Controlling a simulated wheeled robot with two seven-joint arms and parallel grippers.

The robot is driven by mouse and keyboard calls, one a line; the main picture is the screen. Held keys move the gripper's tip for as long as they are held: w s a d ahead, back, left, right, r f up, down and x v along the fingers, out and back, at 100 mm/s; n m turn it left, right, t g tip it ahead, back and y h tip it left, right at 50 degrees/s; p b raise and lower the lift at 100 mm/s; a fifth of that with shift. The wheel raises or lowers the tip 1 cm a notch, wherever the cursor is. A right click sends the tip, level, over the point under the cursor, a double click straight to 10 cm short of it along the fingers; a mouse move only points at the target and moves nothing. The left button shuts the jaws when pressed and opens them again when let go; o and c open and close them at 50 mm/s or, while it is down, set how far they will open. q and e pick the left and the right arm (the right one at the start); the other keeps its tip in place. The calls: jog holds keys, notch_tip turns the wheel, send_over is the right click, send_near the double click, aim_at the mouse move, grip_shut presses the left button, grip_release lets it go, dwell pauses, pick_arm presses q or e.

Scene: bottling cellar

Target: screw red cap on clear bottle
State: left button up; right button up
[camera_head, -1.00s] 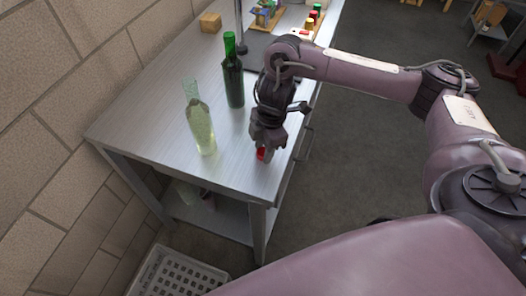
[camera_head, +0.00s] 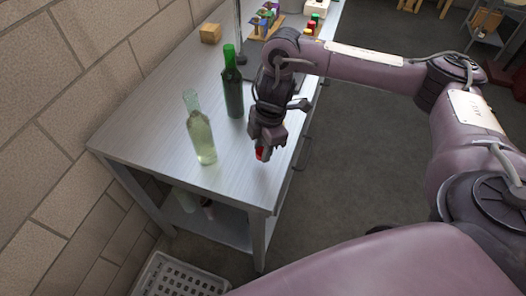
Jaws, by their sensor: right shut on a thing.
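A clear bottle (camera_head: 202,138) with pale yellow-green liquid stands upright on the metal table, its neck without a cap. My right gripper (camera_head: 262,153) is to the right of the bottle, pointing down near the table's right edge. It is shut on a small red cap (camera_head: 260,154), which shows between its fingertips. The fingers hide part of the cap. The cap and the bottle are apart. My left gripper does not show.
The metal table (camera_head: 150,125) has free room left of the clear bottle. A green bottle (camera_head: 233,90) stands close behind it. A wooden block (camera_head: 210,33) and a rack of colored items (camera_head: 266,20) are farther back. A white crate (camera_head: 180,278) is on the floor.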

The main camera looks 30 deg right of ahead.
notch_tip(320, 180, up, 16)
jog(key=p, duration=0.4)
jog(key=shift+f, duration=0.2)
jog(key=a+r+m+t, duration=0.1)
jog(key=a+r+m, duration=0.3)
jog(key=a+m, duration=0.3)
jog(key=a+r+m+h, duration=0.1)
jog(key=a+r+m, duration=0.3)
jog(key=a+m, duration=0.3)
jog(key=shift+s+a+t+b, duration=0.35)
jog(key=shift+a+t+b, duration=0.05)
jog(key=shift+a, duration=0.3)
